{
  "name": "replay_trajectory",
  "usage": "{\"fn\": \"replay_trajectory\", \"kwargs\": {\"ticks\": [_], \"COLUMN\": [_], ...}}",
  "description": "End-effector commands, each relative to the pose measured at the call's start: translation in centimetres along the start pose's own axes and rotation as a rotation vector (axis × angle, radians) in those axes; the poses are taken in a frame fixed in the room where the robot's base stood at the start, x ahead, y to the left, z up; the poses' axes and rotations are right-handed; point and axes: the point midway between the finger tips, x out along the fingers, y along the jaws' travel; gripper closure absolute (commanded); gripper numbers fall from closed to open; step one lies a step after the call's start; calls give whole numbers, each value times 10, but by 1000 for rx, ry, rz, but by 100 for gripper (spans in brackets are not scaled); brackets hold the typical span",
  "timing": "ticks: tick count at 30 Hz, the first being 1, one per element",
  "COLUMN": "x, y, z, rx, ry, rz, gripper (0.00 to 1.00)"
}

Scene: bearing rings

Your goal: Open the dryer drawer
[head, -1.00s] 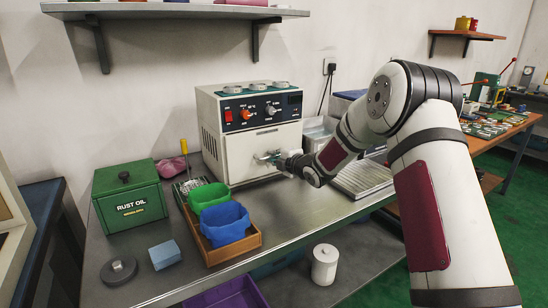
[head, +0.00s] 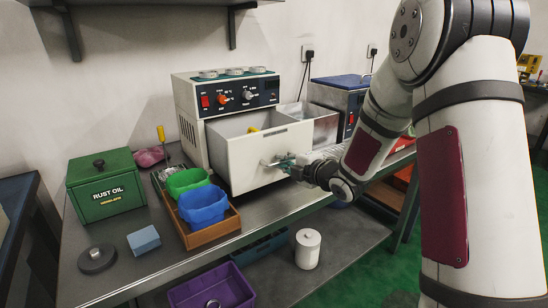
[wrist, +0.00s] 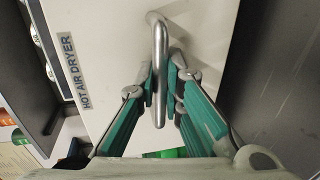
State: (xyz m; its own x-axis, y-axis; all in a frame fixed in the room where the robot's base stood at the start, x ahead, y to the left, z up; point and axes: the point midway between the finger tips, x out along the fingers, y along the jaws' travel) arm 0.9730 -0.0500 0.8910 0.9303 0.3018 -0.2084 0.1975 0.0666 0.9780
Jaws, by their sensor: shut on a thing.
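The hot air dryer (head: 228,83) stands on the metal bench against the wall. Its white drawer (head: 262,158) is pulled well out, and its open top shows a grey inside with a small yellow thing (head: 254,130) in it. My gripper (head: 284,163) is at the drawer front, shut on the metal bar handle. In the wrist view the green fingers (wrist: 164,88) close on both sides of the handle (wrist: 160,45), beside the "HOT AIR DRYER" label (wrist: 78,73). Most of the drawer's inside is hidden by its front panel.
A green rust oil box (head: 105,187), a wooden tray (head: 214,232) with green and blue bins, a blue block (head: 144,240) and a grey disc (head: 97,259) lie left of the drawer.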

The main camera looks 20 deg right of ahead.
Motion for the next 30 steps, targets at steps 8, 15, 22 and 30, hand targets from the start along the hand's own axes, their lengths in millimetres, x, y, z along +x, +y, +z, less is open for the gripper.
{"fn": "replay_trajectory", "kwargs": {"ticks": [8, 15, 22, 30], "x": [-17, -17, -17, -17], "y": [-4, -4, -4, -4], "z": [0, 0, 0, 0], "rx": [0, 0, 0, -1], "ry": [0, 0, 0, 0], "rz": [-1, -2, -1, -1], "gripper": [100, 100, 70, 70]}}
